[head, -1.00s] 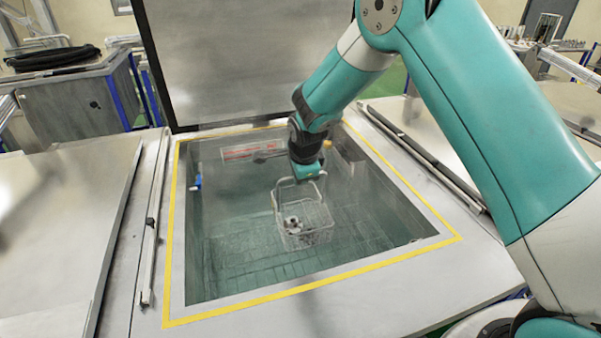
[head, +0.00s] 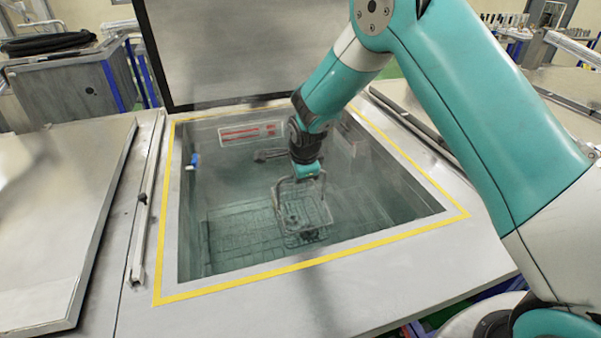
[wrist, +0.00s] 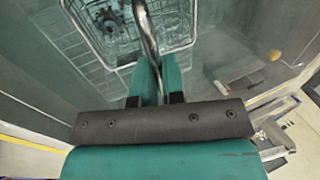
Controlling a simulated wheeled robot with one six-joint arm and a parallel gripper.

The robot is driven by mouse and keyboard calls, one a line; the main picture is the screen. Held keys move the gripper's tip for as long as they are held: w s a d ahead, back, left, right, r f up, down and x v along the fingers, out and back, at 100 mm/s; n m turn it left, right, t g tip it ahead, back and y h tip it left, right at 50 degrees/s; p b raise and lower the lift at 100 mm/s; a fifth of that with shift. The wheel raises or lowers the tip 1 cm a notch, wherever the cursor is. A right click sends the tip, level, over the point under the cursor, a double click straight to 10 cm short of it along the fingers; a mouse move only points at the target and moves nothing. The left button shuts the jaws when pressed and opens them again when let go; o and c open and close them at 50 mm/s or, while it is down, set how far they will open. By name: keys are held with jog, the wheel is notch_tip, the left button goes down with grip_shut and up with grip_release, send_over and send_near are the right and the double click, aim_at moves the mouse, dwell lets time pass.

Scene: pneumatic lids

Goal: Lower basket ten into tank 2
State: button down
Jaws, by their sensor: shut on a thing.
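The wire basket (head: 304,217) hangs inside the open tank (head: 222,203), in the right-middle of the opening, and looks at least partly under the liquid. Metal parts lie in it; they also show in the wrist view, where the basket (wrist: 177,22) is beyond my fingers. My gripper (head: 303,176) is above the basket and shut on its handle; in the wrist view the gripper (wrist: 156,78) has the metal bar between its teal fingers. No number on the basket or tank is readable.
The tank's grey lid (head: 235,50) stands open behind the opening. A yellow line (head: 310,264) borders the rim. A closed metal lid (head: 60,215) lies at the left. A red-and-white label (head: 240,135) is on the tank's back wall.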

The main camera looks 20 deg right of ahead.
jog(key=shift+f+b, duration=1.25)
jog(key=shift+f, duration=0.95)
jog(key=c, duration=1.1)
grip_release()
jog(key=w+p+v, duration=0.1)
jog(key=p+v, duration=0.1)
jog(key=v, duration=0.7)
jog(key=w+r+p+v, duration=0.1)
jog(key=v, duration=0.9)
jog(key=w+p+v, duration=0.2)
jog(key=v, duration=0.7)
jog(key=shift+s+r+p, duration=0.15)
jog(key=shift+r+p, duration=0.15)
jog(key=shift+r, duration=0.25)
